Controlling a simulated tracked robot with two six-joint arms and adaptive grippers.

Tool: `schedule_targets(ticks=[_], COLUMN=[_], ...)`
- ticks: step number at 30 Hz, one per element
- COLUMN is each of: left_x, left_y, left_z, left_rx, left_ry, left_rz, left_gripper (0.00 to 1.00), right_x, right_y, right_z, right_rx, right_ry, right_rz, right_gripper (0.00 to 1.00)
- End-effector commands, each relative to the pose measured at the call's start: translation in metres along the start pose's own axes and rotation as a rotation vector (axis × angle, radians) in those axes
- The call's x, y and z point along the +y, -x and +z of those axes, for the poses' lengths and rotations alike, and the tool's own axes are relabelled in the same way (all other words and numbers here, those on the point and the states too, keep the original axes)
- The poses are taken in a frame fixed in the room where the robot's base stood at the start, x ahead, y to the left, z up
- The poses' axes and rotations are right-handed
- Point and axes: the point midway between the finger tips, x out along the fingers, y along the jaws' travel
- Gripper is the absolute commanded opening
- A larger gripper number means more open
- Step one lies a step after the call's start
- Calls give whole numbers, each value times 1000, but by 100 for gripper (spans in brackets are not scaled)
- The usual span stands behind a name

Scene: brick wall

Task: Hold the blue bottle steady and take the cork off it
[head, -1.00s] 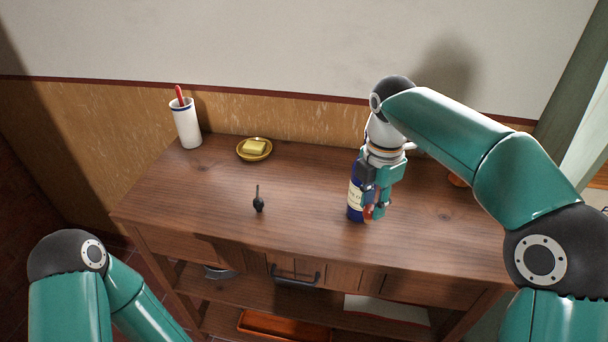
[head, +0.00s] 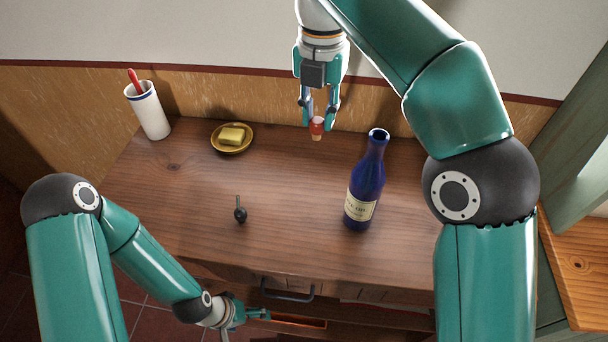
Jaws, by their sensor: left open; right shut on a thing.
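The blue bottle (head: 367,186) stands upright on the right part of the wooden table, with a cream label and an open, bare mouth. My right gripper (head: 317,122) is shut on the cork (head: 317,127), which has a red top and a pale lower end. It holds the cork in the air, to the left of the bottle and apart from it. My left gripper (head: 262,315) is low in front of the table, near the drawer front, well away from the bottle.
A white cup (head: 152,115) with a red-handled thing stands at the back left. A yellow dish (head: 232,148) with a butter-like block is to its right. A small dark object (head: 240,214) lies mid-table. A drawer handle (head: 288,293) juts from the front. The table around the bottle is clear.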

Motion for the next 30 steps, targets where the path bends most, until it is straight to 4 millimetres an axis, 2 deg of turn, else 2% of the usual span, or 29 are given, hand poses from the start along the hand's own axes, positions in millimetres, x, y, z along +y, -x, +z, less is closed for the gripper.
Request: schedule_targets(ticks=[6, 15, 18, 25, 30], left_x=[-10, -16, -17, -17, -18], left_y=[-28, -44, -46, -47, -50], left_z=[0, 0, 0, 0, 0], left_rx=[-2, -1, -1, -1, -1], left_ry=[0, 0, 0, 0, 0], left_rz=[0, 0, 0, 0, 0], left_gripper=[90, 90, 90, 90, 90], right_x=[3, 5, 5, 6, 6], right_y=[-56, -128, -142, -158, -182], right_z=[-2, -1, -1, -1, -1], right_rx=[4, 3, 3, 1, 3], right_ry=[12, 12, 12, 12, 13], right_rz=[-4, -2, -2, -1, -2], right_gripper=[0, 0, 0, 0, 0])
